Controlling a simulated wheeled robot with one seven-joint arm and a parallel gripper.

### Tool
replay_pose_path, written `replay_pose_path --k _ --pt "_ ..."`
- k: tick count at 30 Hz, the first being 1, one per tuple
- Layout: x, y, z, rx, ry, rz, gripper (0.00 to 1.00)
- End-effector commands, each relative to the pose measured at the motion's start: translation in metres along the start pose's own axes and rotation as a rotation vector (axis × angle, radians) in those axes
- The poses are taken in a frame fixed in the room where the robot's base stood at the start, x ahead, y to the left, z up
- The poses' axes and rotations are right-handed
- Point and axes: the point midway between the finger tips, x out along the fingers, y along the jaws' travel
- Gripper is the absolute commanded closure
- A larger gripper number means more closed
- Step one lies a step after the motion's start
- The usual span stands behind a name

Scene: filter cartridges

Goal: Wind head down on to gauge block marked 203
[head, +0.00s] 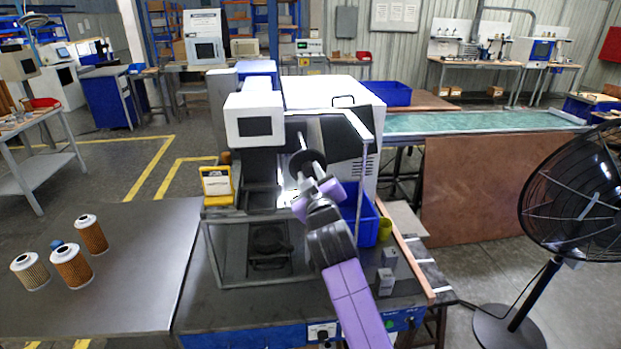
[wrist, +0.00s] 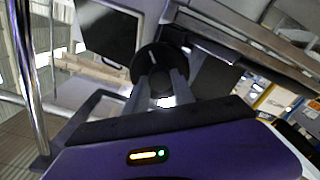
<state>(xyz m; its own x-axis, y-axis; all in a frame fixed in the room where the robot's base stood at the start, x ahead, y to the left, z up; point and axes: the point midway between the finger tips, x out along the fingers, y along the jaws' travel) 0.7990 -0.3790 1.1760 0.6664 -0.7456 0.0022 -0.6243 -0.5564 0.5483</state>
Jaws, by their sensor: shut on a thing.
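In the wrist view my gripper's two fingers (wrist: 160,88) are closed on the wheel's lower part. Two small grey blocks (head: 385,281) (head: 389,257) stand on the bench at right; their markings are too small to read.
Several filter cartridges (head: 72,266) stand on the left table. A yellow device (head: 216,184) sits left of the machine. A blue bin (head: 362,222) and a yellow cup (head: 384,229) are at right. A fan (head: 580,195) stands far right.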

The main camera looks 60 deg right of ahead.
Motion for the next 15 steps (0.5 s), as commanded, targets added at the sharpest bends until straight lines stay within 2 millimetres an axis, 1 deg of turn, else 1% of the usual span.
replay_pose_path --k 3,15 --pt "-0.0002 -0.0026 0.0031 0.082 0.003 0.001 1.00" --pt "-0.0002 -0.0027 0.0036 0.452 0.011 0.006 1.00"
